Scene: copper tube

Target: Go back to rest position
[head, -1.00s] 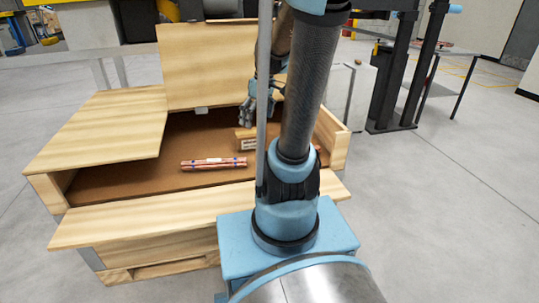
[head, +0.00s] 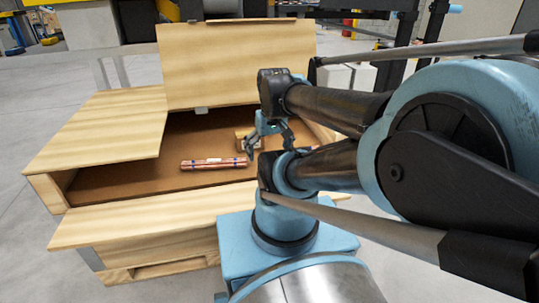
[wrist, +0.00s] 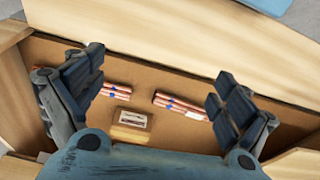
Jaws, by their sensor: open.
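In the head view a bundle of copper tubes (head: 208,164) with blue bands lies on the brown floor of the open wooden crate (head: 150,218). The wrist view shows two such bundles, one on the left (wrist: 117,92) and one on the right (wrist: 180,106), lying apart on the crate floor. My gripper (head: 268,145) is above the crate, fingers spread and empty. In the wrist view its open fingers (wrist: 160,88) frame the bundles from above without visible contact.
A small wooden block with a label (wrist: 132,122) sits on the crate floor, partly hidden by my gripper in the head view. The crate's raised lid panel (head: 235,60) stands at the back. A flat panel (head: 100,125) covers its left part.

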